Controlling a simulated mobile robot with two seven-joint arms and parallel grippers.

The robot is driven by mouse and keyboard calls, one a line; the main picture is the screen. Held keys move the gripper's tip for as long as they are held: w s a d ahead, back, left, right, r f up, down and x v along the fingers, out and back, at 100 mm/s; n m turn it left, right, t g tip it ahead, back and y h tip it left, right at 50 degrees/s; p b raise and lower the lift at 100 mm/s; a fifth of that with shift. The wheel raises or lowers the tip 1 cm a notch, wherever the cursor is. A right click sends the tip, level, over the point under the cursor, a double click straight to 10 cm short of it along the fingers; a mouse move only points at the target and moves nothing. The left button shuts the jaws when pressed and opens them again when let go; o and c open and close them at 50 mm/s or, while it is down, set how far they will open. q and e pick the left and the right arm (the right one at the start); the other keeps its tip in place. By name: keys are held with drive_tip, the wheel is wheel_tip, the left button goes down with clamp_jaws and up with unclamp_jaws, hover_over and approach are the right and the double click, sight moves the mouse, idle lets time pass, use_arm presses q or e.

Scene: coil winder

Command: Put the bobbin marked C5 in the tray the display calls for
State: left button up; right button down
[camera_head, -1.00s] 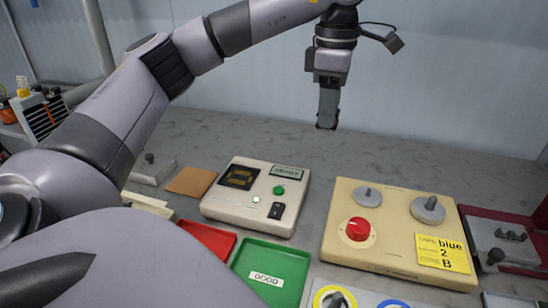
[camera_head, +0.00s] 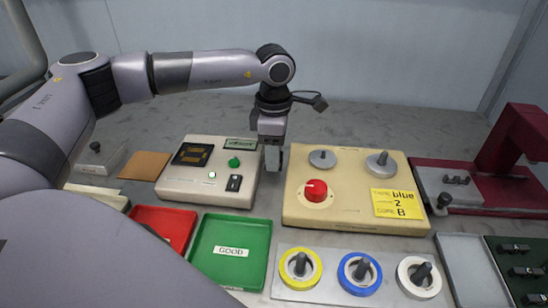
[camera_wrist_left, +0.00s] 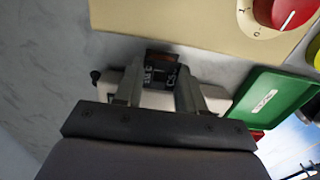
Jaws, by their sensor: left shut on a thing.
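My left gripper (camera_head: 272,160) is shut on a small dark bobbin (camera_wrist_left: 162,72) whose end reads C5 in the left wrist view. It hangs at the gap between the tester and the beige winder, near their back edges. The green tray (camera_head: 228,277), labelled GOOD, is in front of the tester. The red tray (camera_head: 166,226) is left of it, partly hidden by my arm. My right gripper is not in view.
The beige winder (camera_head: 345,217) has a red knob and a yellow card reading blue, 2, B. A brown pad (camera_head: 145,166) lies left of the tester. A dark red press (camera_head: 515,140) stands right.

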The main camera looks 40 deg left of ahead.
use_arm(q)
drive_tip(key=shift+f, duration=0.95)
drive_tip(key=shift+f, duration=0.15)
drive_tip(key=o, duration=1.1)
